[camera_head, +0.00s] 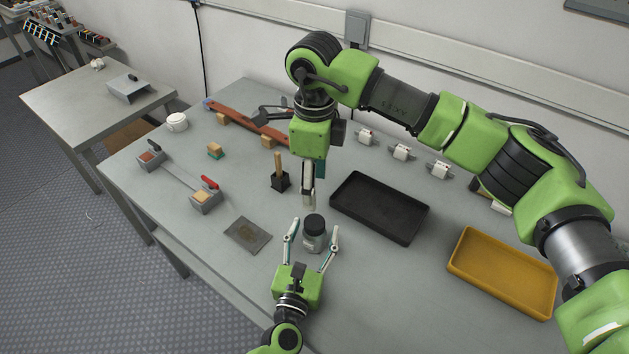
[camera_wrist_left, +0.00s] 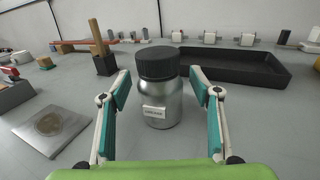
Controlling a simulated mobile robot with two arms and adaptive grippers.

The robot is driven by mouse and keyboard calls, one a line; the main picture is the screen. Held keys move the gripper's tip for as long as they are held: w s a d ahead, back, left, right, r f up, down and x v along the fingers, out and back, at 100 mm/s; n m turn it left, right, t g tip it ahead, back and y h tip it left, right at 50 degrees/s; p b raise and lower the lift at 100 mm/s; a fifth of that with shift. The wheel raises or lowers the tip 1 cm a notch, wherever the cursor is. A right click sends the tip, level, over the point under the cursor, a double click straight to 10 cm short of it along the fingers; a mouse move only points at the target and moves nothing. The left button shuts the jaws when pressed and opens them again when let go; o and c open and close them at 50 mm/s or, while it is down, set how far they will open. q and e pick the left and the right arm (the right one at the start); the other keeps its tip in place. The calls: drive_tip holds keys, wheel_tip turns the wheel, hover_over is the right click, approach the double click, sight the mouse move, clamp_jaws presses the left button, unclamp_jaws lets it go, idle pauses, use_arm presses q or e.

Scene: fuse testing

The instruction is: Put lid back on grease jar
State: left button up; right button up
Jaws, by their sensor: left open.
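The grease jar (camera_head: 315,239) is a small silvery jar with a white label, upright on the grey table. Its black ribbed lid (camera_head: 314,222) sits on top of it; I cannot tell how tightly. The jar (camera_wrist_left: 160,110) and lid (camera_wrist_left: 157,62) also show in the left wrist view. My left gripper (camera_head: 313,230) is open, with one finger on each side of the jar and gaps between. My right gripper (camera_head: 308,204) points down just behind and above the jar. Its fingers are seen edge-on, so their opening is unclear, and I see nothing in it.
A black tray (camera_head: 380,236) stands right of the jar and a yellow tray (camera_head: 470,287) farther right. A flat metal plate (camera_head: 240,246) and a black holder with a wooden handle (camera_head: 280,183) are to the left. The table's front-left edge is near.

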use_arm(q)
drive_tip(key=v, duration=1.2)
drive_tip(key=shift+f, duration=0.1)
